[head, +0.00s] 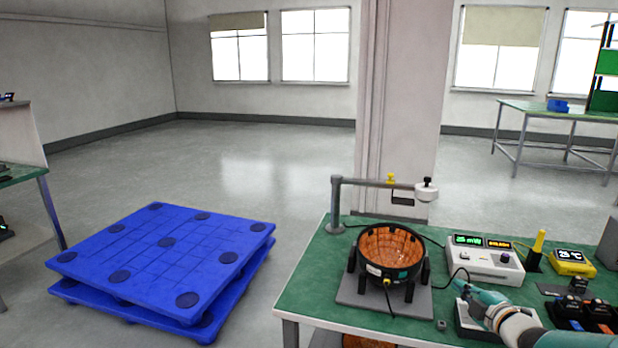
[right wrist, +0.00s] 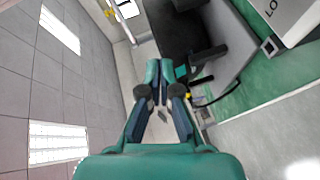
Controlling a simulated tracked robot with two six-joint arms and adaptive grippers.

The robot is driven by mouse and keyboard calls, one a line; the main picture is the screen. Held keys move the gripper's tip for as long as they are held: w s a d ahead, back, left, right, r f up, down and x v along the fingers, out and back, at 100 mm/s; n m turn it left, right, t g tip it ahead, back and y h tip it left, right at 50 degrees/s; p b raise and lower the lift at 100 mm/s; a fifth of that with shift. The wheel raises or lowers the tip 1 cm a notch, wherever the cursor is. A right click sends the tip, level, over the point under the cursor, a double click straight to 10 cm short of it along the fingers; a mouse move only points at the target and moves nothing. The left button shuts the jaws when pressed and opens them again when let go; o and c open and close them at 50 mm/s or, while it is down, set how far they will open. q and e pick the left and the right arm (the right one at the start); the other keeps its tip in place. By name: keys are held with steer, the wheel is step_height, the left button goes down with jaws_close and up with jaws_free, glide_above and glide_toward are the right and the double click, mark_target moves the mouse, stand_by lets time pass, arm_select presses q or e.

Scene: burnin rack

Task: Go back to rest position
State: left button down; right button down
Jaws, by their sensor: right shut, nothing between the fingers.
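My right gripper (head: 466,292) reaches in from the lower right of the head view, over the right half of the green bench (head: 310,290). It is low in front of the grey meter box (head: 485,262), near a small grey device on the bench. In the right wrist view the gripper (right wrist: 158,70) has its fingers together at the tips with nothing between them. My left gripper does not show in either view.
A copper-lined round fixture (head: 390,258) stands on a grey plate, with a post and arm (head: 365,182) over it. A yellow temperature meter (head: 572,263) and dark modules sit at the right. Stacked blue pallets (head: 165,255) stand on the floor left of the bench.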

steer(key=s+a+f+m+g+p, duration=0.1)
steer(key=a+f, duration=0.3)
steer(key=a, duration=0.1)
steer(key=s+a+f+m+g+y, duration=0.1)
steer(key=a+f, duration=0.3)
steer(key=a, duration=0.1)
steer(key=s+a+f+m+g+y+p, duration=0.1)
steer(key=a+f, duration=0.2)
steer(key=a, duration=0.2)
steer(key=shift+s+a+f+g+p, duration=0.2)
steer(key=shift+f+g+p, duration=0.1)
steer(key=shift+f, duration=0.1)
steer(key=s+a+f+m+g+p, duration=0.1)
steer(key=s+a+f+m+g, duration=0.2)
steer(key=s+a+f, duration=0.3)
steer(key=s+a+f+m+g+p, duration=0.15)
steer(key=s+a+f, duration=0.25)
steer(key=s, duration=0.5)
steer(key=s+a+f+m+g, duration=0.4)
steer(key=s+a, duration=0.1)
steer(key=s, duration=0.2)
steer(key=s+f+m+g, duration=0.2)
steer(key=s+m, duration=0.5)
steer(key=s, duration=0.4)
steer(key=shift+s+d+g, duration=0.35)
steer(key=shift+g, duration=0.2)
steer(key=shift+a+f, duration=0.1)
